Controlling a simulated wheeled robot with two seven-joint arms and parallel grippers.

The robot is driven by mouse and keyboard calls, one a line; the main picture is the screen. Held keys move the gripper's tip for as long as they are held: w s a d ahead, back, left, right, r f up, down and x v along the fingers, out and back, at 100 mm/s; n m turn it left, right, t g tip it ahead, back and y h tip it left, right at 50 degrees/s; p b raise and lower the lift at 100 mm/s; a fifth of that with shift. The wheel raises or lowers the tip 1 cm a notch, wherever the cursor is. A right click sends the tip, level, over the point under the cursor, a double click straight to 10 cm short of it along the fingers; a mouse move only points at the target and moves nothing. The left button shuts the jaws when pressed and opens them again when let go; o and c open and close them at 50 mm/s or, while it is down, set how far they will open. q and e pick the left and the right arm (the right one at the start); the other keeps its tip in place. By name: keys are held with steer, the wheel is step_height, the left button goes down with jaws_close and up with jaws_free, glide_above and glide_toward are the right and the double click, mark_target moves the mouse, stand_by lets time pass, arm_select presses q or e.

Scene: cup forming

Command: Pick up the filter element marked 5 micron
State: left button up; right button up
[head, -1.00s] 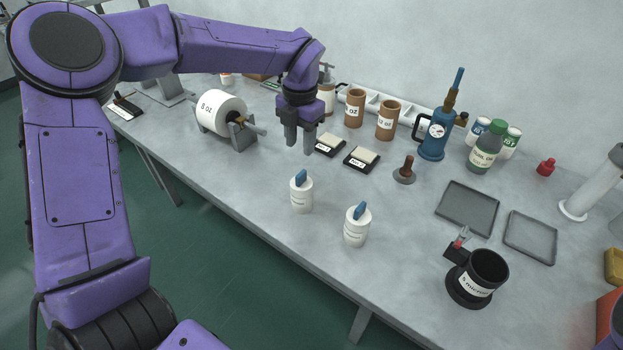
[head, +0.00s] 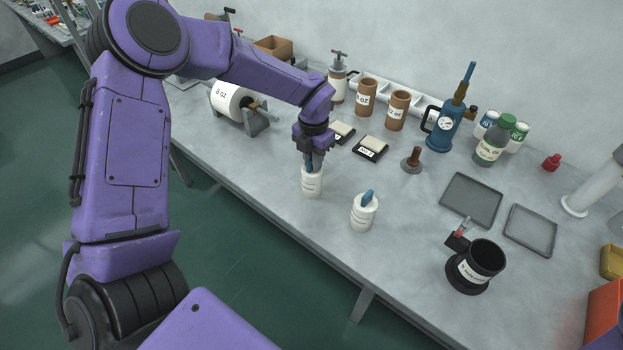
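Two white cylinders, each with a blue tab on top, stand upright near the front edge of the bench. They look like the filter elements, and their small print cannot be read. My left gripper (head: 314,167) points down onto the left white cylinder (head: 312,184), with its fingers at the blue tab. The fingers hide most of that tab, and I cannot tell whether they press on it. The right white cylinder (head: 363,214) stands apart, its blue tab (head: 368,197) free. A black cup (head: 483,258) at the right carries a white label, now blurred; it read "5 micron" earlier. My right gripper is not in view.
Behind stand a labelled roll on a stand (head: 232,101), two black-based pads (head: 370,149), brown cups (head: 366,97), a blue pump (head: 441,130) and bottles (head: 490,144). Grey trays (head: 471,199) lie at the right. The bench between the right cylinder and the black cup is clear.

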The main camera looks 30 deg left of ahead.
arm_select(q)
steer(key=shift+w, duration=0.1)
jaws_close()
steer(key=shift+r, duration=0.15)
